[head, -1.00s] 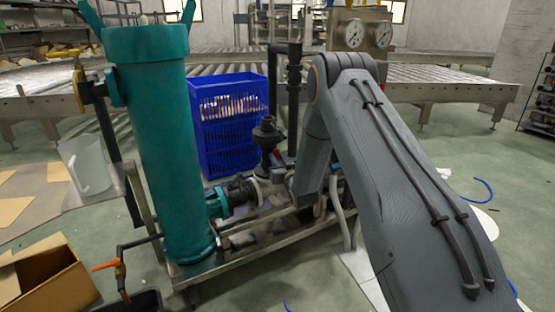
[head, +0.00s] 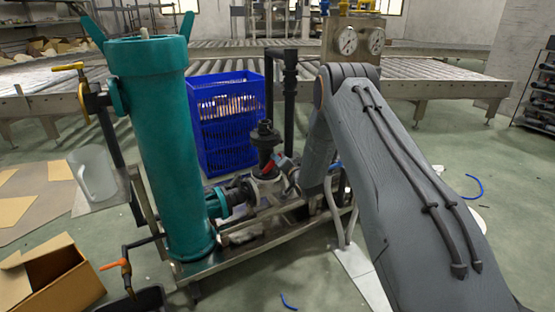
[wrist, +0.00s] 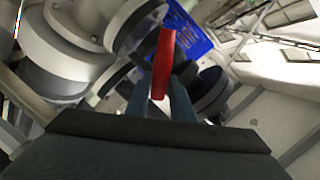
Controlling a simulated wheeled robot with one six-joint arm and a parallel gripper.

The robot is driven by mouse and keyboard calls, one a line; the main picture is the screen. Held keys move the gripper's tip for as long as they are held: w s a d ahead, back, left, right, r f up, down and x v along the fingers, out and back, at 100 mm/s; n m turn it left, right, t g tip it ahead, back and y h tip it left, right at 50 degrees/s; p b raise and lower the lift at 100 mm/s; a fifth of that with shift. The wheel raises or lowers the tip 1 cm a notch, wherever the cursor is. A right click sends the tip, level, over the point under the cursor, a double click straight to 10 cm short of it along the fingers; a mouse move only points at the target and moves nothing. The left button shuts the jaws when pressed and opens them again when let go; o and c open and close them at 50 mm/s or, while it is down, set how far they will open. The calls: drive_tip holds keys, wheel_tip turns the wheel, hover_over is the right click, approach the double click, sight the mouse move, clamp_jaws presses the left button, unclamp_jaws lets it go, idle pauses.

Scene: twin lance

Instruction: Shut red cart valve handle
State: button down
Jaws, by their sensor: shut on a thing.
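The red valve handle (wrist: 163,62) stands upright in the wrist view, between the two fingers of my gripper (wrist: 160,98). My gripper is shut on it. In the head view a bit of the red handle (head: 268,167) shows beside the dark pump fitting on the cart, left of my arm's end. My arm hides part of the pipework there, and the fingers are too small to make out in that view. The cart (head: 235,258) is a metal frame carrying a teal cylinder (head: 165,150) and grey-black piping.
A blue crate (head: 222,115) stands behind the cart. An orange-handled tap (head: 115,265) and a cardboard box (head: 50,280) are at the lower left. A clear jug (head: 93,172) stands at the left. Roller conveyors (head: 440,80) run across the back.

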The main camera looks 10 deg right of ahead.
drive_tip(key=shift+d+f+m+g+y+p, duration=0.1)
drive_tip(key=shift+f+m+g+y+p, duration=0.15)
drive_tip(key=shift+m, duration=0.75)
drive_tip(key=shift+d+f+m+g+y+p, duration=0.1)
drive_tip(key=shift+d+f+m+y+p, duration=0.2)
drive_tip(key=shift+m, duration=0.7)
drive_tip(key=shift+a+f+m+g+y+p, duration=0.15)
drive_tip(key=shift+m+y, duration=0.2)
drive_tip(key=shift+m, duration=0.65)
drive_tip(key=shift+d, duration=0.1)
drive_tip(key=c, duration=1.5)
unclamp_jaws()
drive_tip(key=shift+c, duration=0.2)
drive_tip(key=p+v, duration=0.2)
drive_tip(key=v, duration=0.5)
drive_tip(key=shift+s+d, duration=0.2)
drive_tip(key=shift+s, duration=0.15)
